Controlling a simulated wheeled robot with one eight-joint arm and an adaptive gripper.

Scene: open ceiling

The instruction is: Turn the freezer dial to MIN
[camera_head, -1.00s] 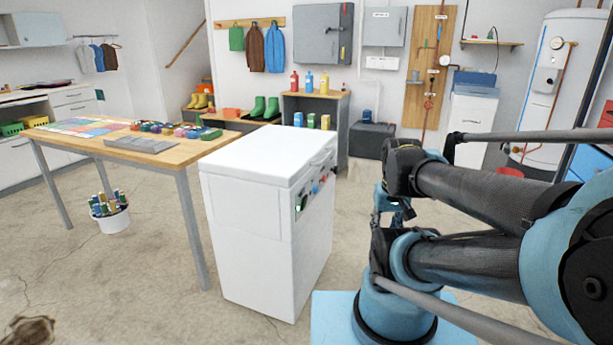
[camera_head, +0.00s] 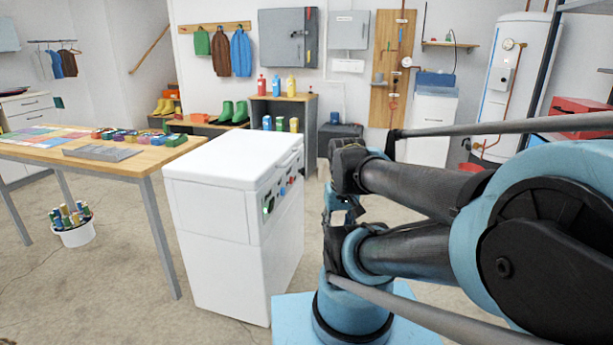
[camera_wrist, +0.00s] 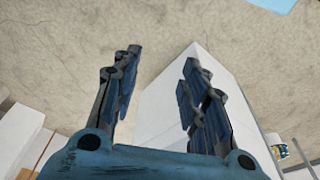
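The white chest freezer (camera_head: 215,225) stands on the floor left of my arm in the head view. The dial's setting and labels are too small to read. In the wrist view my gripper (camera_wrist: 155,75) is open and empty, its two fingers wide apart. A white box-like surface (camera_wrist: 185,105), perhaps the freezer, shows beyond the fingers. No dial shows there. The fingers are not clear in the head view.
A wooden table (camera_head: 110,165) with colored items stands left of the freezer. A white bucket (camera_head: 75,235) sits on the floor by it. Behind the freezer is a grey cabinet (camera_head: 290,108) with bottles. Bare floor (camera_head: 120,285) lies in front and left.

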